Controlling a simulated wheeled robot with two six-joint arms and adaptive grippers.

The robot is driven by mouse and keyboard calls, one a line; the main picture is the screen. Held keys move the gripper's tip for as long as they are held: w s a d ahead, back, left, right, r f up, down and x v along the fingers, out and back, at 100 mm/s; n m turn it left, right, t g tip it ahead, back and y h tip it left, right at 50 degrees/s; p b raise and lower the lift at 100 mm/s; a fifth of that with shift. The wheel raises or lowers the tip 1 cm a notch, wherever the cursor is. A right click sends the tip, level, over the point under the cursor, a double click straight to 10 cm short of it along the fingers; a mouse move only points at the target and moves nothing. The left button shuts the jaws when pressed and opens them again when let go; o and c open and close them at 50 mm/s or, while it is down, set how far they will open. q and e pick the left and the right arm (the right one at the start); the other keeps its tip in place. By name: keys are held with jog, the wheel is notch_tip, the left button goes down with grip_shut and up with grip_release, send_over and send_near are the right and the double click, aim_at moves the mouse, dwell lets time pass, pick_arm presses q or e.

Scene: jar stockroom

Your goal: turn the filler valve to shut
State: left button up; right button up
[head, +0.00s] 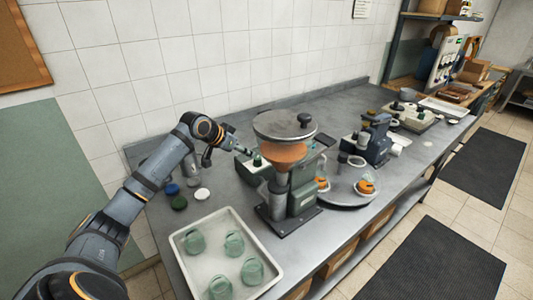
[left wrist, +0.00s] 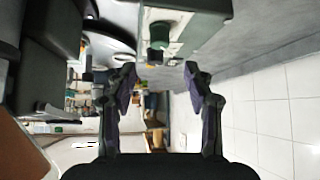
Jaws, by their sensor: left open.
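The filler (head: 302,200) stands on the grey bench, with a lidded hopper (head: 284,155) of orange contents on top. Which part is its valve, and how it is set, I cannot tell. My left gripper (head: 246,150) is just left of the hopper, above a grey-green box with a dark green knob (head: 257,159). In the left wrist view, my left gripper (left wrist: 158,73) is open with nothing between its fingers. The green knob (left wrist: 159,35) and the box (left wrist: 188,22) show beyond the fingertips. My right gripper is in neither view.
A white tray (head: 181,245) of several green jars is at the front left. Blue, green and white lids (head: 202,194) lie behind it. A round plate (head: 345,200) with orange-filled jars is right of the filler. A dark machine (head: 378,145) stands further right. The wall is close behind.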

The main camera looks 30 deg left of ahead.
aim_at(257, 158)
pick_arm(q)
jog(key=p+x, duration=0.1)
jog(key=x, duration=0.8)
jog(key=shift+w+f+p, duration=0.1)
jog(key=shift+w+p, duration=0.1)
jog(key=shift+p, duration=0.1)
jog(key=shift+w+f, duration=0.25)
jog(key=shift+f, duration=0.1)
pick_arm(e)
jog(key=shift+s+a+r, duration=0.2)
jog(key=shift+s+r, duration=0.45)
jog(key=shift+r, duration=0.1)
pick_arm(q)
jog(key=shift+c, duration=0.4)
